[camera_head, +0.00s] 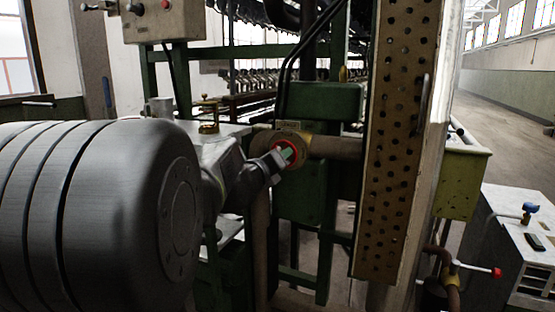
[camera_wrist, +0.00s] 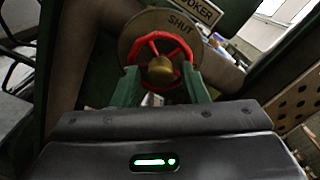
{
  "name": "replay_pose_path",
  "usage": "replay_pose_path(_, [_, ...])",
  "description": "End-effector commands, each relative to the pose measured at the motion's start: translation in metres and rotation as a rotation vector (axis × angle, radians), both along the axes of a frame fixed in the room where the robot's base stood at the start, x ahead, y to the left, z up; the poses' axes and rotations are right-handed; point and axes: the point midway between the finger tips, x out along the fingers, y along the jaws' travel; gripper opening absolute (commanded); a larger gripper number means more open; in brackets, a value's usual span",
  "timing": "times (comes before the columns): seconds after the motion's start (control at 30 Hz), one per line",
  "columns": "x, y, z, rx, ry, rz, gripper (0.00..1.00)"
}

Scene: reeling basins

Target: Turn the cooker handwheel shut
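The cooker handwheel (camera_wrist: 160,58) is a red spoked wheel with a brass hub, in front of a round plate (camera_wrist: 133,36) marked SHUT. A sign above it reads "OOKER" (camera_wrist: 197,10), partly cut off. In the head view the red handwheel (camera_head: 290,145) sits at the pipe's end, partly hidden by my gripper (camera_head: 285,156). In the wrist view the green fingers of my gripper (camera_wrist: 163,82) stand wide apart, overlapping the wheel's lower left and lower right rim. The hub shows between them. I cannot tell whether the fingers touch the rim.
A perforated brown panel (camera_head: 392,130) stands right of the wheel. A green machine frame (camera_head: 305,190) lies behind it. A white cabinet (camera_head: 515,235) and a red-tipped lever (camera_head: 495,272) are at lower right. Open floor (camera_head: 505,125) shows at far right.

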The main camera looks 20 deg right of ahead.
Motion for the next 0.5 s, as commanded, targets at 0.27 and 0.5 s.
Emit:
replay_pose_path(0.27, [-0.011, 0.013, 0.001, -0.002, -0.001, 0.002, 0.4])
replay_pose_path(0.5, [-0.019, 0.023, 0.003, -0.036, 0.044, 0.0, 0.4])
